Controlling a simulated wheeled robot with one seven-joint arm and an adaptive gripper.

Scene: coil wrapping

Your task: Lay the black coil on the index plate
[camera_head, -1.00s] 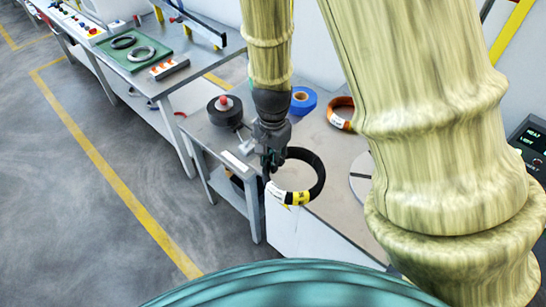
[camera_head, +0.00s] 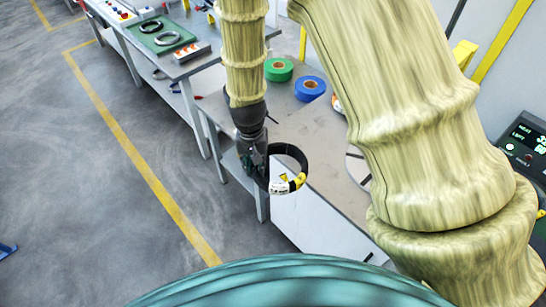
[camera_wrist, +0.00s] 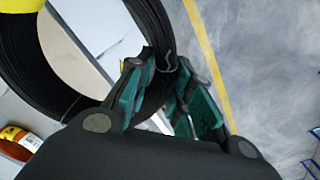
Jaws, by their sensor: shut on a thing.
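The black coil (camera_head: 290,149) is a ring with a white label and yellow tape. My gripper (camera_head: 262,176) is shut on its left side and holds it in the air near the bench's front edge. In the wrist view the fingers (camera_wrist: 167,72) pinch the rim of the coil (camera_wrist: 25,72), and the ring extends to the left. A pale disc (camera_head: 358,170) on the bench, perhaps the index plate, is mostly hidden behind my arm.
A control box (camera_head: 528,140) stands at the right.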

